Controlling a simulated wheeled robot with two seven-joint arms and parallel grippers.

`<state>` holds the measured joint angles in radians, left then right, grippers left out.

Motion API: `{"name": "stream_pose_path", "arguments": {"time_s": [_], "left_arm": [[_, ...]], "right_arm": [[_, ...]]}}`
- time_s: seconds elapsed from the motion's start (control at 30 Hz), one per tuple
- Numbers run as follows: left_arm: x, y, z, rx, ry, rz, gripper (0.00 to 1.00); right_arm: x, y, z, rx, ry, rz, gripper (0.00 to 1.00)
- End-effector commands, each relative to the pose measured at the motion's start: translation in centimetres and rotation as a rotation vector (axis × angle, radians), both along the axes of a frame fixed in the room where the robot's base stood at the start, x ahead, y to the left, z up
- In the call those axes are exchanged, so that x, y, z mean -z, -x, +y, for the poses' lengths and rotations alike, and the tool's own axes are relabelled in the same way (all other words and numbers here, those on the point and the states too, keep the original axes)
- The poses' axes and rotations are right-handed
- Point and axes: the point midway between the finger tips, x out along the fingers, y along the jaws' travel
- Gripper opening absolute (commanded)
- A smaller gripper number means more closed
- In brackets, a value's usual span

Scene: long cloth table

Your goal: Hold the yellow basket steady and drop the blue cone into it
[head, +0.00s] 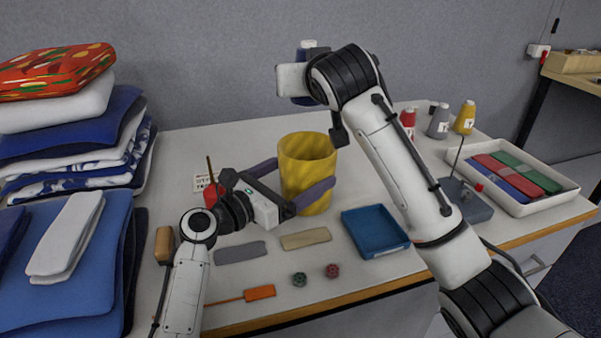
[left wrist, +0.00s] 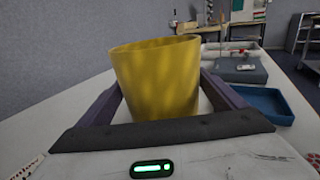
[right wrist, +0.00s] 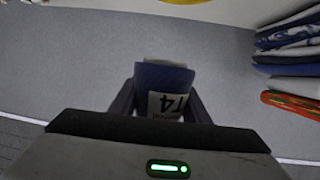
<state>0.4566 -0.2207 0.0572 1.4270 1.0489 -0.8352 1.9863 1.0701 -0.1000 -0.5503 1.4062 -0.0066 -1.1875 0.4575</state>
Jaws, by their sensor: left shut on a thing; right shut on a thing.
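The yellow basket (head: 307,160) stands upright on the pale table, left of the blue tray. My left gripper (head: 300,180) has a finger on each side of it and is shut on it; the left wrist view shows the basket (left wrist: 158,80) between the two fingers, its inside mostly hidden. My right gripper (right wrist: 160,100) is shut on the blue cone (right wrist: 163,78), which carries a white label. In the head view that hand is raised above and behind the basket, and my right arm hides most of the cone.
A blue tray (head: 374,231) is right of the basket. Red, grey and yellow cones (head: 465,118) stand at the back right by a white tray (head: 525,197). Folded cloth (head: 70,130) is stacked left.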

Motion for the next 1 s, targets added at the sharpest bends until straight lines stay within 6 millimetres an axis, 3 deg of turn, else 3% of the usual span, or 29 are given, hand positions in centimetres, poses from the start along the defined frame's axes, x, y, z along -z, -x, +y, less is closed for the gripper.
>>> {"name": "stream_pose_path", "arguments": {"time_s": [1.0], "left_arm": [[0.0,0.0,0.0,0.0,0.0,0.0,0.67]], "right_arm": [[7.1,0.0,0.0,0.0,-0.001,0.0,0.15]]}}
